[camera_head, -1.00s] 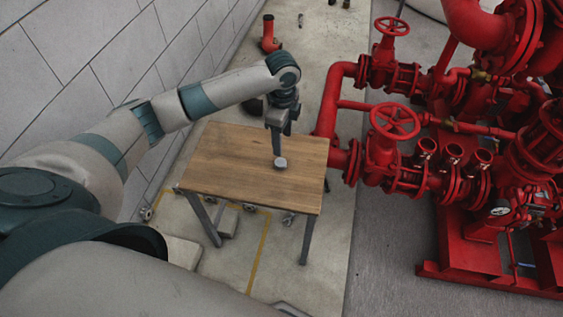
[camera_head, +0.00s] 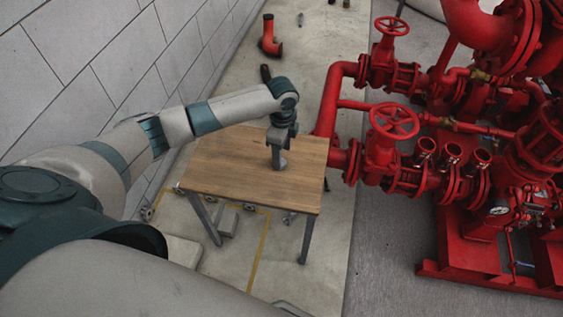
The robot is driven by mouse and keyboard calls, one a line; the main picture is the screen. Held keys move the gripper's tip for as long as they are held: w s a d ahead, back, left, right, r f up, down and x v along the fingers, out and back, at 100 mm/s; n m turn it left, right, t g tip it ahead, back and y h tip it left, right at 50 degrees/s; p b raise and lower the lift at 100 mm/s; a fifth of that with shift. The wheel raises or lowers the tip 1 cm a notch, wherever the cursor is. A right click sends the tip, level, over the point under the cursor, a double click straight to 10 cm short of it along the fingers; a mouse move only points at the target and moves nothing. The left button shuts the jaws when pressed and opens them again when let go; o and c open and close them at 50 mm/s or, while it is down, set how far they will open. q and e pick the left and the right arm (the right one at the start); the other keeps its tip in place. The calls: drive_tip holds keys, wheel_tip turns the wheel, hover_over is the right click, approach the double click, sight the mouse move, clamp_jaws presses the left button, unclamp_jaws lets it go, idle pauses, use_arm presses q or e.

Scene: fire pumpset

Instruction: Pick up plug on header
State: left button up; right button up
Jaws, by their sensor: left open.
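A small grey plug (camera_head: 280,164) sits on the wooden table, near the right part of its top. My left gripper (camera_head: 278,158) points down right over the plug, with its fingers at or around it. The fingers hide most of the plug, and I cannot tell whether they touch it. The left gripper is open. The red pump header with three open pipe ends (camera_head: 452,152) stands to the right of the table. My right gripper is not in view.
The wooden table (camera_head: 225,170) is otherwise bare. Red pipes and a valve handwheel (camera_head: 394,121) stand close to its right edge. A grey block wall (camera_head: 90,60) runs along the left.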

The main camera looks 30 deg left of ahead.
use_arm(q)
drive_tip(key=shift+w+a+f, duration=0.1)
drive_tip(key=shift+f, duration=0.95)
drive_tip(key=shift+a+f, duration=0.1)
drive_tip(key=shift+f, duration=0.95)
drive_tip(key=c, duration=1.2)
